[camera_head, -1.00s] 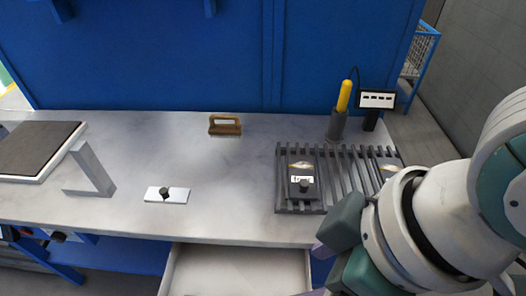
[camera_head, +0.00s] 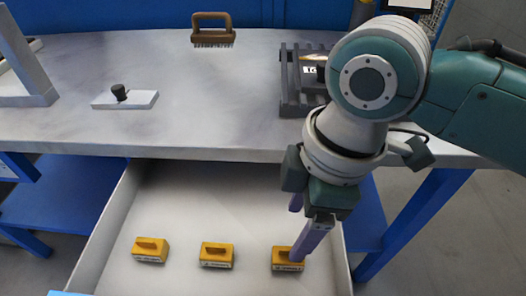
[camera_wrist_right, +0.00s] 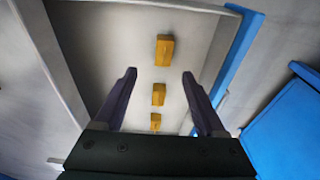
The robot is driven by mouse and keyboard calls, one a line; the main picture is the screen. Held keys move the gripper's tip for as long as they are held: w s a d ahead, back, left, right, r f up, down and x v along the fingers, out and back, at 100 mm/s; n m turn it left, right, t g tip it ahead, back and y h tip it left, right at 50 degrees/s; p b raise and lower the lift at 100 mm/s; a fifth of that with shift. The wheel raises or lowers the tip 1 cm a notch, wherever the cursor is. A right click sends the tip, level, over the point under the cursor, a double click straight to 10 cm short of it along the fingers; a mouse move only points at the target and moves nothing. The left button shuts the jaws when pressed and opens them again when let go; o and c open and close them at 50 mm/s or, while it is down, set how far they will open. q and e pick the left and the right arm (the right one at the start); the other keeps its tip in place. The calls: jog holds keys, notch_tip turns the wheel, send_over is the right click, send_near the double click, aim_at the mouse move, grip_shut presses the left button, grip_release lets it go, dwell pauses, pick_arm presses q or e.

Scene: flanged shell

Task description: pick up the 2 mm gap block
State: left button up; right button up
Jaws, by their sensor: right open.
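Three yellow-orange blocks with grip ridges lie in a row in the open drawer: a left block (camera_head: 151,249), a middle block (camera_head: 216,255) and a right block (camera_head: 286,261). Each has a small front label too small to read, so I cannot tell which is the 2 mm gap block. My right gripper (camera_head: 303,228) is open and empty, pointing down above the right side of the drawer, with one purple finger overlapping the right block. In the right wrist view, the open fingers (camera_wrist_right: 158,73) frame the row of blocks. My left gripper is not in view.
The white drawer (camera_head: 105,215) has free floor behind the blocks; its walls stand close around. On the bench above are a brown-handled brush (camera_head: 211,30), a white plate with a black knob (camera_head: 125,99) and a dark slatted rack (camera_head: 292,88), partly hidden by my arm.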

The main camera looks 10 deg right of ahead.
aim_at(284, 252)
jog(key=f, duration=0.3)
jog(key=shift+a+f+b, duration=0.15)
jog(key=shift+a+b, duration=0.1)
jog(key=shift+b, duration=0.15)
jog(key=f, duration=0.1)
jog(key=f+b, duration=0.1)
jog(key=f, duration=0.2)
jog(key=shift+s+b, duration=0.25)
jog(key=shift+b, duration=0.05)
jog(key=shift+a+f, duration=0.15)
jog(key=shift+f, duration=0.35)
jog(key=shift+c, duration=0.4)
jog(key=c, duration=1)
grip_shut()
jog(key=shift+r, duration=0.1)
